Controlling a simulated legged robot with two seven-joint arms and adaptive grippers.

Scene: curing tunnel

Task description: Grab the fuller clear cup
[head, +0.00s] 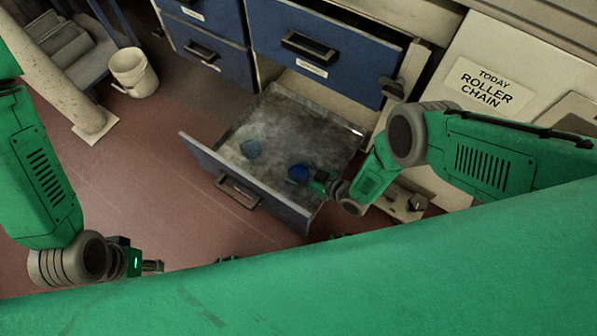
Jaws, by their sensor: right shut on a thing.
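Two small cups show in the open lower drawer (215,163). One cup (250,148), pale blue and see-through, stands in the left part of the drawer, apart from my grippers. The other cup (298,172) looks filled with darker blue and is in the right part. My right gripper (312,180) reaches into the drawer from the right and is shut on this darker blue cup; its fingers are small and partly hidden. My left gripper (152,266) is at the lower left, outside the drawer and away from both cups; its fingers are too small to read.
A sign reading "TODAY ROLLER CHAIN" (485,86) is at the right.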

